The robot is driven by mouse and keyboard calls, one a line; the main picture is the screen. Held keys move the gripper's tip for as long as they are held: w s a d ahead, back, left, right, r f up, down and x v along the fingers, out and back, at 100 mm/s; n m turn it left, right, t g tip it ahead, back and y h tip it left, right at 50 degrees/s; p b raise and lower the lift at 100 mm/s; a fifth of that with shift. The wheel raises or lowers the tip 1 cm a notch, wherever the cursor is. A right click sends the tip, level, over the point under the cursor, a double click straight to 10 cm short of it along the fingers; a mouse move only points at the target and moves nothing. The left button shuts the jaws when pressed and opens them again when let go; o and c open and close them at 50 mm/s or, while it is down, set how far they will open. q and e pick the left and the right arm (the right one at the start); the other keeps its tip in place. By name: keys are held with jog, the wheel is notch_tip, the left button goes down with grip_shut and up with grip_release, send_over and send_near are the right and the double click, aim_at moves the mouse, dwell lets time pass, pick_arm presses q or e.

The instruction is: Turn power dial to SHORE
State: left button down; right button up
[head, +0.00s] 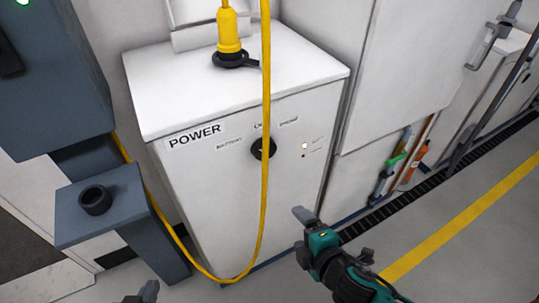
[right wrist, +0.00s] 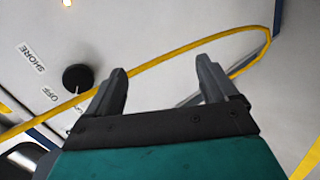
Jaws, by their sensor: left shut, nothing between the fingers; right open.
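The power dial is a round black knob (head: 262,149) on the front of the white POWER cabinet (head: 205,210), partly crossed by the yellow cable. It also shows in the right wrist view (right wrist: 77,77), left of my fingers, with a pale mark on its lower edge. SHORE (right wrist: 32,58) and OFF (right wrist: 50,95) labels are beside it; which setting the mark points to is hard to tell. My right gripper (head: 325,232) is open and empty, lower right of the dial and apart from it. My left gripper (head: 143,292) is shut and empty at the bottom edge, mostly out of frame.
A yellow cable (head: 265,90) hangs from above, down the cabinet front, and loops left; it passes behind my right fingers in the wrist view. A yellow plug (head: 229,35) stands on the cabinet top. A blue-grey stand (head: 125,200) is left. Floor at right is clear.

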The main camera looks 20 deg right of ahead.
notch_tip(320, 180, up, 6)
jog(key=w+n+t, duration=0.2)
jog(key=n+t, duration=0.1)
jog(key=n, duration=0.9)
jog(key=n+t+y, duration=0.2)
jog(key=n+t, duration=0.1)
jog(key=n, duration=0.6)
send_near(267, 153)
jog(key=shift+m, duration=0.3)
jog(key=w, duration=0.2)
jog(key=w+a, duration=0.1)
jog(key=w, duration=0.2)
jog(key=w+p, duration=0.1)
jog(key=w, duration=0.2)
jog(key=shift+w+a, duration=0.2)
jog(key=shift+a, duration=0.15)
jog(key=c, duration=1.1)
